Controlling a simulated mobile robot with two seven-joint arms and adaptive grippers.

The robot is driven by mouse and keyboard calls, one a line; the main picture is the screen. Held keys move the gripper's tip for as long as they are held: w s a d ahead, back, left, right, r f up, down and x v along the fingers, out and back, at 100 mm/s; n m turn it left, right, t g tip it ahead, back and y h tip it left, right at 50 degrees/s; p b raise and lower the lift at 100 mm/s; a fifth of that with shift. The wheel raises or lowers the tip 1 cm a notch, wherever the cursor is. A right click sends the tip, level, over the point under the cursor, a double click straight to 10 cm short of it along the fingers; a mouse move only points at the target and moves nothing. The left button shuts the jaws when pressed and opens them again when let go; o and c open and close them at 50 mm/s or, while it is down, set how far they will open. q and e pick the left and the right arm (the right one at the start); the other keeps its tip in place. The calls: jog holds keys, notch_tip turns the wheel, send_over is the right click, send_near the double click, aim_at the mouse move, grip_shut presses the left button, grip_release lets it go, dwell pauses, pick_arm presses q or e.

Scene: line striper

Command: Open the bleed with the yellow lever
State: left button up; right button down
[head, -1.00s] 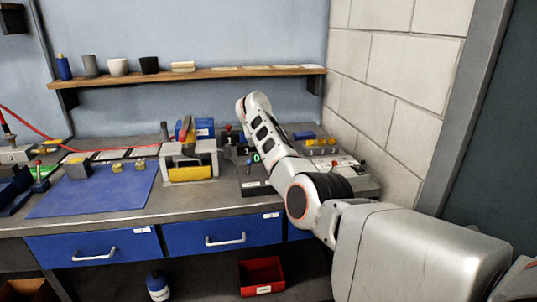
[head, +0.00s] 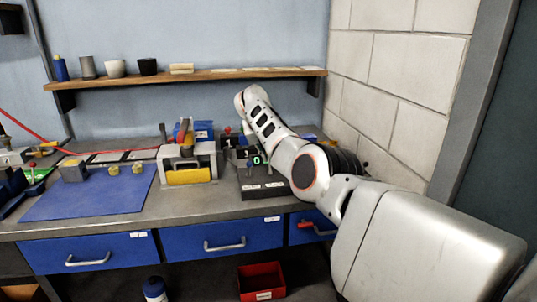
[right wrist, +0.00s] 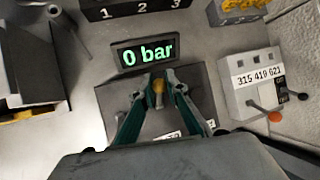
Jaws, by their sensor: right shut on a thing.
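The lever's lower part and pivot are hidden by the fingers. Just beyond them stands a black display (right wrist: 152,53) reading "0 bar" in green. The display also shows in the head view (head: 259,160), beside my right arm. In that view my right gripper and the yellow lever cannot be made out. My left gripper is not in view.
A light box (right wrist: 262,88) labelled "315 419 621" has a red-knobbed lever (right wrist: 274,116) and a black-knobbed one (right wrist: 302,96). A block numbered 1 2 3 (right wrist: 135,8) stands behind the display. A grey machine (head: 205,157) and blue mat (head: 90,198) lie left.

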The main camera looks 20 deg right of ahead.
jog(key=c, duration=2.3)
grip_release()
jog(key=o, duration=0.3)
jog(key=shift+w+f, duration=0.1)
jog(key=shift+r, duration=0.2)
jog(key=v, duration=0.7)
jog(key=shift+d, duration=0.1)
